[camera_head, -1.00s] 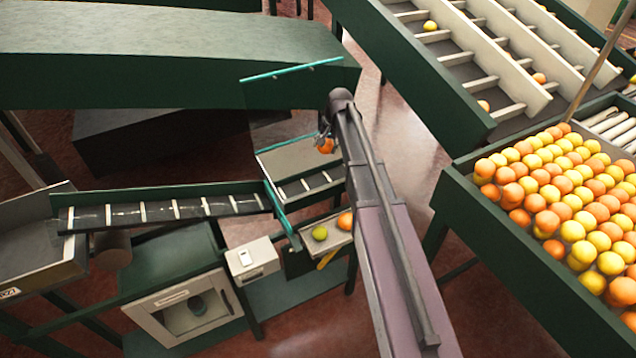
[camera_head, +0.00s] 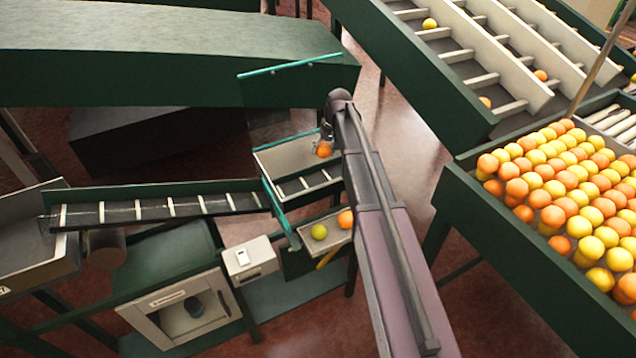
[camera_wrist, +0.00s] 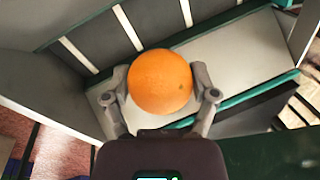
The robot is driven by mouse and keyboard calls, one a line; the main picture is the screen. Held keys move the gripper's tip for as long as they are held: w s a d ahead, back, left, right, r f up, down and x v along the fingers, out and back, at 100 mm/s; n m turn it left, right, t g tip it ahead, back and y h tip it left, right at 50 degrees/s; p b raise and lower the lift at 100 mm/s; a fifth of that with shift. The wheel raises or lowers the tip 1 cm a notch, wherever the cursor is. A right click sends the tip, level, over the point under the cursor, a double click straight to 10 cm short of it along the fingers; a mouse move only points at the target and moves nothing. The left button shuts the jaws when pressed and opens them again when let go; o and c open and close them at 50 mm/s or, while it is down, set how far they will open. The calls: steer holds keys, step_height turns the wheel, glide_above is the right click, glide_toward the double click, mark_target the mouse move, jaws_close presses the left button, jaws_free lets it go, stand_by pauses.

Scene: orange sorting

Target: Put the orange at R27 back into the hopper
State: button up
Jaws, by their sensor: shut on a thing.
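My gripper (camera_head: 326,140) is shut on an orange (camera_head: 324,150). In the wrist view the orange (camera_wrist: 160,82) sits between the two fingers (camera_wrist: 162,98), with a small dark spot on its right side. In the head view my gripper holds it over a small light tray with green edges (camera_head: 284,158), at the upper end of the slatted conveyor. In the wrist view a pale sloped surface (camera_wrist: 235,62) and a dark slatted belt (camera_wrist: 108,32) lie behind the orange. I cannot tell how high the orange is above them. No R27 label is readable.
A green fruit (camera_head: 319,232) and another orange (camera_head: 345,219) lie on a small shelf below. A large green bin (camera_head: 470,215) full of oranges and yellow fruit stands at the right. Slatted lanes (camera_head: 455,58) are at upper right. A teal bar (camera_head: 290,66) is behind my gripper.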

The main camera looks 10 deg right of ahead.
mark_target(322, 178)
steer(key=shift+f, duration=0.1)
stand_by(0.3)
steer(key=b+x, duration=0.3)
steer(key=d+b+x, duration=0.1)
steer(key=b+x, duration=0.2)
steer(key=shift+d+f, duration=0.15)
steer(key=shift+d, duration=0.15)
stand_by(0.4)
steer(key=shift+d+b+x, duration=0.2)
steer(key=shift+b+x, duration=0.7)
steer(key=shift+b, duration=0.1)
steer(key=shift+d+b+x, duration=0.25)
steer(key=shift+b+x, duration=0.65)
steer(key=shift+b, duration=0.1)
steer(key=shift+f, duration=0.3)
steer(key=o, duration=1)
steer(key=shift+r, duration=0.1)
steer(key=shift+o, duration=0.2)
steer(key=shift+r, duration=0.1)
steer(key=p+v, duration=1.1)
steer(key=v, duration=0.1)
steer(key=shift+p, duration=0.35)
